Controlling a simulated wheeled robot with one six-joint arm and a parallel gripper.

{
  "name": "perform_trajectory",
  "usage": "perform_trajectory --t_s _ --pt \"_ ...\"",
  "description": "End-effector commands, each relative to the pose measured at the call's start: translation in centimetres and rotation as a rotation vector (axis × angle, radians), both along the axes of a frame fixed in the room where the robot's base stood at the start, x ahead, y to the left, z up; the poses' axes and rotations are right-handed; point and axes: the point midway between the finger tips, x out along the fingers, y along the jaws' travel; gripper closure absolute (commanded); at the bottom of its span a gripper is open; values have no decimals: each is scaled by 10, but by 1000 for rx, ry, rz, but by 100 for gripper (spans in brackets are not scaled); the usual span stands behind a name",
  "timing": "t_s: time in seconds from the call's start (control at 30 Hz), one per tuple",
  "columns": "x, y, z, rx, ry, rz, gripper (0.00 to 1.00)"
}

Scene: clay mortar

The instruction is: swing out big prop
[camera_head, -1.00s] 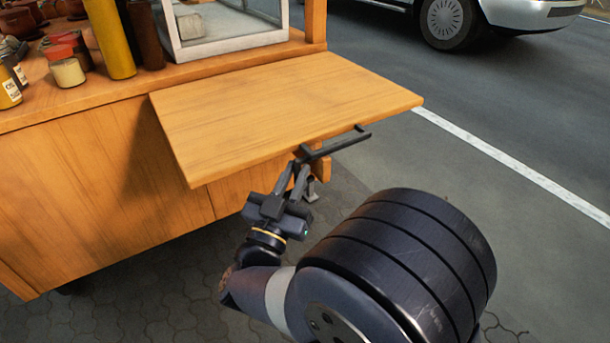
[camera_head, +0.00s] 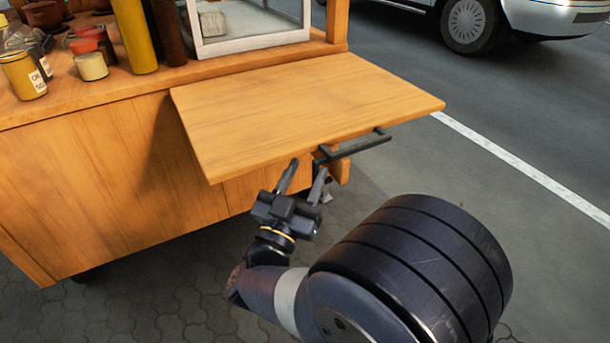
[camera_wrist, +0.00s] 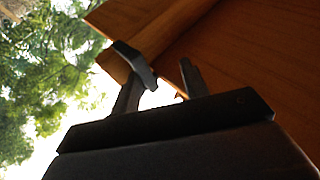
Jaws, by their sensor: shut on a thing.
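A wooden flap (camera_head: 300,110) stands out level from the side of the cart. A dark bar handle (camera_head: 352,147) runs under its front edge, and its bent near end is by my fingertips. My gripper (camera_head: 304,170) is below the flap's front edge, shut on the dark bar handle; a gap shows between the fingers. In the wrist view, my gripper (camera_wrist: 160,85) has the dark handle (camera_wrist: 135,62) across its left finger, with the flap's underside (camera_wrist: 235,60) above right. A wooden piece (camera_head: 340,170) shows under the flap; I cannot tell whether it is the big prop.
The wooden cart front (camera_head: 90,185) is left of my gripper. Jars and bottles (camera_head: 90,60) and a glass case (camera_head: 250,22) stand on its counter. Paving and road (camera_head: 480,190) lie open to the right. A parked car (camera_head: 520,20) is far behind.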

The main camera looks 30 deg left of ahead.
Motion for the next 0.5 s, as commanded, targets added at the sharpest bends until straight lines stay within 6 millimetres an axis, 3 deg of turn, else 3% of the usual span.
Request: perform_trajectory --t_s 0.27,0.5 --pt "-4 2 -1 -3 0 9 65" --pt "-39 1 -15 -6 2 12 65"
